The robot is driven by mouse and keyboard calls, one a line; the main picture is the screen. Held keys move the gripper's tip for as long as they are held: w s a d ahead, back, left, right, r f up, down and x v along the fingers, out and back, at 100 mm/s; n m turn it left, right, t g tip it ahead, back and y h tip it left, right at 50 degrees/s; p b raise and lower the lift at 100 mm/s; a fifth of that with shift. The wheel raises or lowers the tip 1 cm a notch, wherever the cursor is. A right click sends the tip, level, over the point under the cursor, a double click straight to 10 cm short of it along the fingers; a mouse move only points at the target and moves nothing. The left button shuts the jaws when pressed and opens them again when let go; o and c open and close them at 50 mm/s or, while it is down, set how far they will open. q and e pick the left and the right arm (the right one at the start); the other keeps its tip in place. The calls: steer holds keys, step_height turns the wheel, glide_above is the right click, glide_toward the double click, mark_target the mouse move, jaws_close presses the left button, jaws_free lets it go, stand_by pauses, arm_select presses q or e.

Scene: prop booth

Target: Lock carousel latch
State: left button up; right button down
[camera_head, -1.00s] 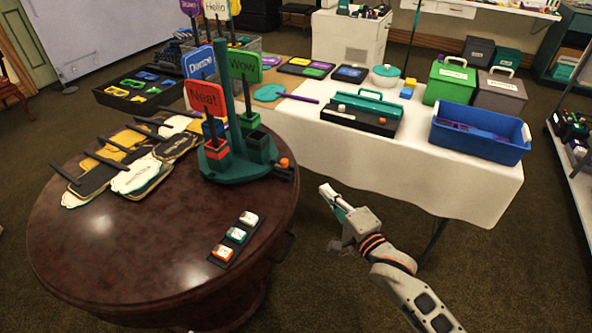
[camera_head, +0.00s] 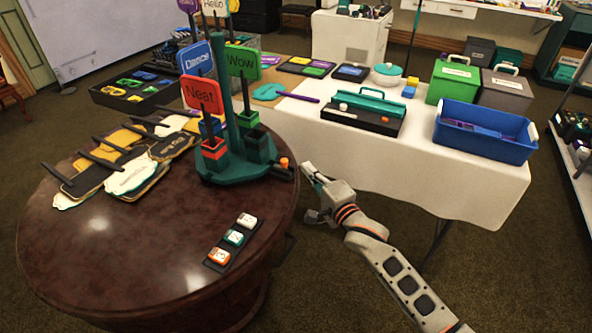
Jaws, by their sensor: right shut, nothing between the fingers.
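The carousel is a dark green stand (camera_head: 235,168) with a central post on the round table. It holds upright signs, among them a red "Neat" sign (camera_head: 200,96), a green "Wow" sign (camera_head: 242,63) and a blue one (camera_head: 196,57). Its latch, a dark block with an orange knob (camera_head: 284,162), juts from the base's right side. My right gripper (camera_head: 309,172) is shut and empty, just right of the latch beside the table edge. A small gap seems to separate them; contact is hard to judge. My left gripper is out of view.
The round table (camera_head: 110,245) carries several paddle-like signs (camera_head: 130,176) on the left and a three-button strip (camera_head: 233,240) in front. A white-clothed table (camera_head: 450,190) behind holds a blue bin (camera_head: 485,132) and a black case (camera_head: 362,116).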

steer(key=a, duration=0.1)
steer(key=w+a, duration=0.1)
steer(key=a, duration=0.1)
steer(key=shift+a+f+b, duration=0.1)
steer(key=shift+f+b, duration=0.1)
steer(key=shift+b, duration=0.1)
steer(key=shift+a+r, duration=0.1)
steer(key=shift+a, duration=0.1)
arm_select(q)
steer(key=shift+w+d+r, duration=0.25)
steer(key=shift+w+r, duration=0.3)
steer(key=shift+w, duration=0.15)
